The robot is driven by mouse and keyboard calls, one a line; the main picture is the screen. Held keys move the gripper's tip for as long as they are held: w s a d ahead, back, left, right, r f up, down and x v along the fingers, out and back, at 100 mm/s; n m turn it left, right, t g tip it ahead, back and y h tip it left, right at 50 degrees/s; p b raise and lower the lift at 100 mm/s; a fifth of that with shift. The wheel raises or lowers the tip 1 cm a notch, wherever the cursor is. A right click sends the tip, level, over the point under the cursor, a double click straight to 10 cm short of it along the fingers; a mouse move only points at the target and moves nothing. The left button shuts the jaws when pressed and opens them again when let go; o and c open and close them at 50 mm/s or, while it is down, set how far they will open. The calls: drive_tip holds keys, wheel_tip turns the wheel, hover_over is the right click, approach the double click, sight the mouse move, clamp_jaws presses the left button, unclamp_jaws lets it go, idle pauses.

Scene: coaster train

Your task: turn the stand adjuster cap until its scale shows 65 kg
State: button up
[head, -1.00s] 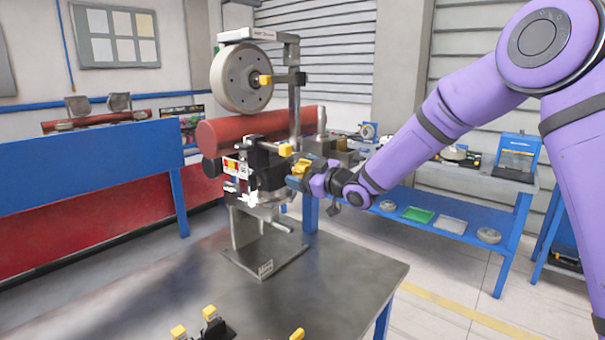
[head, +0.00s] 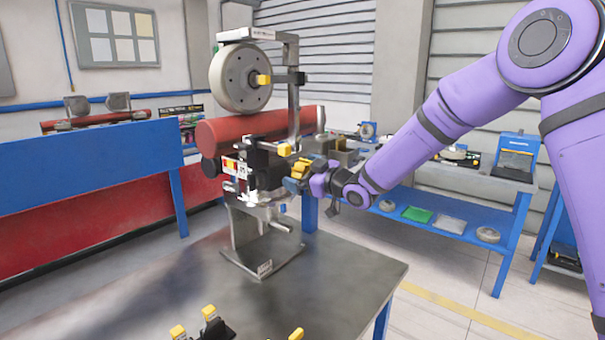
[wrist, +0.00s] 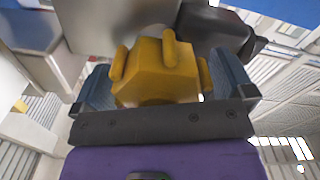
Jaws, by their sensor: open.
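The stand (head: 262,250) stands on the grey metal table and carries a grey wheel above a red cylinder. A yellow knobbed cap, which looks like the adjuster cap (wrist: 160,68), fills the space between my fingers in the wrist view. In the head view my gripper (head: 297,178) is at the right side of the stand, beside the yellow part. My gripper is open, with one blue finger on each side of the cap; whether either finger touches it I cannot tell. A small red, yellow and white label (head: 234,168) shows left of the gripper, but I cannot read any scale value.
The grey table (head: 340,285) is mostly bare around the stand's foot. Small black parts with yellow knobs (head: 212,320) sit at its front edge. A blue bench (head: 450,222) with trays stands behind on the right. A blue and red partition (head: 90,170) is at the left.

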drive_tip(key=v, duration=1)
drive_tip(key=shift+s+d, duration=0.25)
drive_tip(key=shift+d, duration=0.05)
drive_tip(key=s+d+r+m+h, duration=0.45)
drive_tip(key=s+d+h, duration=0.25)
drive_tip(key=d, duration=0.2)
drive_tip(key=s+d+r+m+h, duration=0.45)
drive_tip(key=s+d+h, duration=0.25)
drive_tip(key=d, duration=0.3)
drive_tip(key=s+d+f+m+g, duration=0.1)
drive_tip(key=s+d+m+g, duration=0.1)
drive_tip(key=s, duration=1)
drive_tip(key=s+d+f+m+g, duration=0.1)
drive_tip(key=s+d+m+g, duration=0.1)
drive_tip(key=s, duration=1)
drive_tip(key=shift+s+d+m+g, duration=0.2)
drive_tip(key=shift+d+m+g, duration=0.2)
drive_tip(key=shift+m+g, duration=0.45)
drive_tip(key=shift+f, duration=0.1)
